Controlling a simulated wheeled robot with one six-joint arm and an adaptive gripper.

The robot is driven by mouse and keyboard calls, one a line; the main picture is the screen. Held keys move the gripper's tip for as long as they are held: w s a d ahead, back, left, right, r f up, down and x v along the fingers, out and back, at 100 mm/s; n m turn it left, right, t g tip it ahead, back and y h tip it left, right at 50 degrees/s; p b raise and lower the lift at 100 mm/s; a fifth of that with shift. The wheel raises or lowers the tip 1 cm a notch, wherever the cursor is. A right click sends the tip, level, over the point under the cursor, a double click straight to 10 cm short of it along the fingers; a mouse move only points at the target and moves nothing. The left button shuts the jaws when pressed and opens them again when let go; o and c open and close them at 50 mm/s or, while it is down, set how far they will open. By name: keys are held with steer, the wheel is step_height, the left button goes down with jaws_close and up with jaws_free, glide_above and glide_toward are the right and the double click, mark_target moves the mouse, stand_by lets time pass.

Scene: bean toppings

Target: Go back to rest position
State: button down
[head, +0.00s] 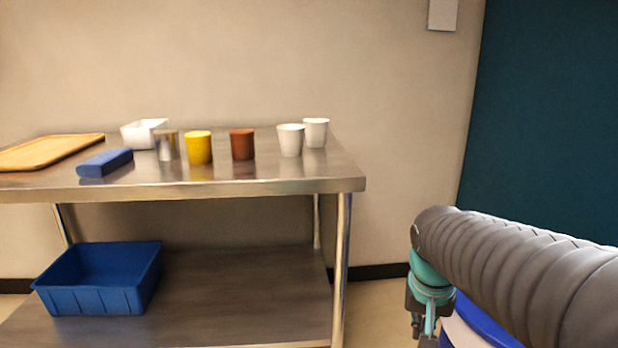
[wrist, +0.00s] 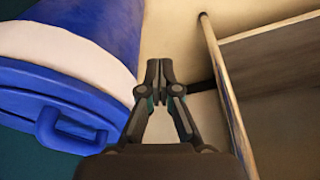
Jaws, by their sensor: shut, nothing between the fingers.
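My gripper (wrist: 160,68) is shut and empty in the wrist view, its two dark fingertips together. In the head view my gripper (head: 421,335) hangs low at the lower right, pointing down. It is to the right of the metal table (head: 300,186) and below its top. A blue and white bin (head: 478,325) is beside and partly behind it, mostly hidden by my arm. The bin also shows in the wrist view with a blue lid and handle (wrist: 70,130), left of my fingers and apart from the fingertips.
On the table stand a yellow cup (head: 199,148), a brown cup (head: 242,145), two white cups (head: 290,141), a metal can (head: 167,146), a white container (head: 142,133), a blue block (head: 105,162) and a wooden tray (head: 45,152). A blue crate (head: 100,290) sits on the lower shelf.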

steer(key=s+a+r+n+t+p, duration=0.1)
steer(key=s+a+r+p, duration=0.1)
steer(key=s, duration=0.4)
steer(key=s+a+r+n+t+y+p, duration=0.1)
steer(key=s+a+r+n+t+p, duration=0.1)
steer(key=s, duration=0.4)
step_height(320, 180, up, 2)
steer(key=shift+r+n+p, duration=0.15)
steer(key=shift+n+p, duration=0.15)
steer(key=shift+p, duration=0.25)
